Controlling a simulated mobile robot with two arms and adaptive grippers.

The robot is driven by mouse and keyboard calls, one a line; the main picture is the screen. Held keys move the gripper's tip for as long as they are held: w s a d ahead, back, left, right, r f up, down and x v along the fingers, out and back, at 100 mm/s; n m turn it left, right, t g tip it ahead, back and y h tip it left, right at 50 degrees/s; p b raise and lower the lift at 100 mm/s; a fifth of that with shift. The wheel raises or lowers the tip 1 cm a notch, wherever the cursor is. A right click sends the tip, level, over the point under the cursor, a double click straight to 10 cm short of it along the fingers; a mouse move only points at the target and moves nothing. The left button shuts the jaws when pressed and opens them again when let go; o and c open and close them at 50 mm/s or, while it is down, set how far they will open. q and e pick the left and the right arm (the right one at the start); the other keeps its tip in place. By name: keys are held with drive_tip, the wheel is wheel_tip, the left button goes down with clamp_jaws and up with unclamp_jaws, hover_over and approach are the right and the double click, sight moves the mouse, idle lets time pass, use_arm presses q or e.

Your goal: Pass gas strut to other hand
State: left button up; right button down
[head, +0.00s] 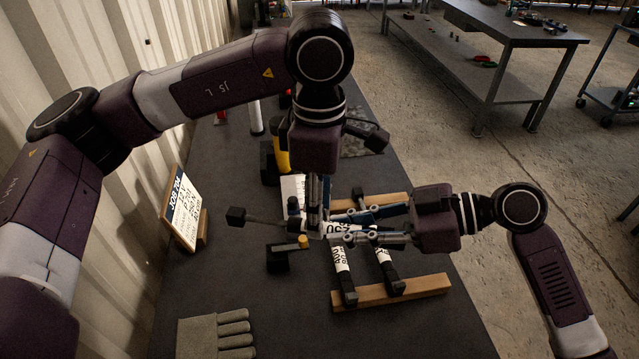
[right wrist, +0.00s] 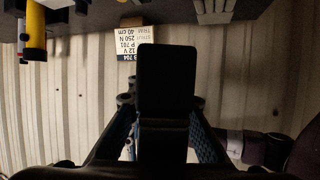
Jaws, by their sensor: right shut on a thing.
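The gas strut (head: 342,229) has a pale labelled body and a thin rod running left towards a small black end block (head: 236,216). My right gripper (head: 338,226) comes in from the right and is shut on the labelled body, above the bench. My left gripper (head: 314,214) points down from above, right by the strut and overlapping it in the head view. Its fingers are seen edge-on, so contact and opening cannot be told. In the right wrist view, my right fingers flank a large dark block (right wrist: 167,85) that hides what they hold.
Two similar labelled struts (head: 345,272) (head: 385,266) rest across wooden bars (head: 400,293) below my right gripper. A job card (head: 182,208) stands at left, with a glove (head: 216,335) in front. A black block with a yellow knob (head: 279,261) lies nearby.

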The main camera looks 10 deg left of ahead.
use_arm(q)
drive_tip(key=shift+f, duration=1.55)
use_arm(e)
drive_tip(key=shift+r, duration=0.1)
use_arm(q)
clamp_jaws()
drive_tip(key=shift+d, duration=0.1)
use_arm(e)
drive_tip(key=c, duration=1.7)
unclamp_jaws()
drive_tip(key=shift+d, duration=0.15)
